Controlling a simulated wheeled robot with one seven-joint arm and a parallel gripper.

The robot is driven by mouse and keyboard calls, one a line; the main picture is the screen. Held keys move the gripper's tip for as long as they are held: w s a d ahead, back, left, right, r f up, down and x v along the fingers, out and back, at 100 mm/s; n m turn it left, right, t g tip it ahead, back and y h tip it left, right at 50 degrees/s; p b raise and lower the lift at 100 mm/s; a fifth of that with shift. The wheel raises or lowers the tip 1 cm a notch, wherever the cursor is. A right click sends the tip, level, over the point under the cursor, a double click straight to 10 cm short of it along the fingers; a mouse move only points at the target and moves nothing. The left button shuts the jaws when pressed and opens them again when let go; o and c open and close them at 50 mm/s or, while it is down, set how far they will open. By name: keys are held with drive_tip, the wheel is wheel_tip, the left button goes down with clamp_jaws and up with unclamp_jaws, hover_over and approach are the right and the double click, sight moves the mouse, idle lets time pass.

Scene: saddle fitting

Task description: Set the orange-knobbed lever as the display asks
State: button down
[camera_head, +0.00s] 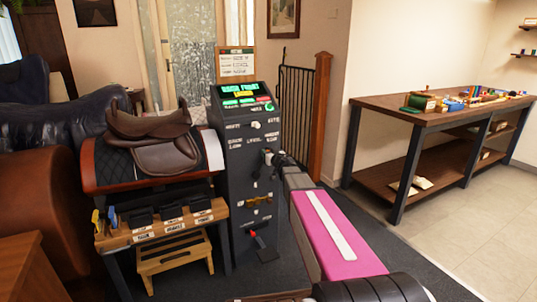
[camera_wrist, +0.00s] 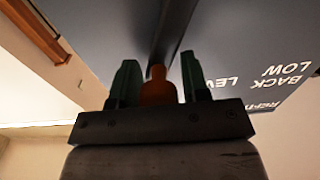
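The dark console (camera_head: 245,190) stands in the middle of the head view, with a lit green display (camera_head: 238,91) on top. The display's large line seems to read "BACK FRONT", with a smaller yellow line below; the rest is too small to read. My gripper (camera_head: 268,158) is at the console's front, by the "LEVEL" label row, and hides the lever there. In the wrist view, the orange knob (camera_wrist: 157,88) sits between the two green fingers of my gripper (camera_wrist: 160,82) and nearly fills the gap. The "BACK LOW" label shows upside down at the right.
A saddle (camera_head: 155,135) rests on a stand left of the console, above a wooden shelf (camera_head: 160,228) with labelled bins and a step stool. A red-tipped lever (camera_head: 256,240) is low on the console. A workbench (camera_head: 400,104) stands at the right, with clear floor before it.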

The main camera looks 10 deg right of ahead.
drive_tip(key=a+n, duration=0.1)
drive_tip(key=s+a+n, duration=0.1)
drive_tip(key=a+r+n, duration=0.1)
drive_tip(key=shift+s+a+r, duration=0.1)
drive_tip(key=shift+s+a, duration=0.05)
drive_tip(key=shift+a, duration=0.25)
drive_tip(key=shift+s+a+n, duration=0.2)
drive_tip(key=shift+a+n, duration=0.55)
drive_tip(key=shift+n, duration=0.25)
drive_tip(key=c, duration=0.8)
unclamp_jaws()
drive_tip(key=shift+s, duration=0.1)
approach(255, 149)
drive_tip(key=v, duration=0.4)
drive_tip(key=shift+s, duration=0.3)
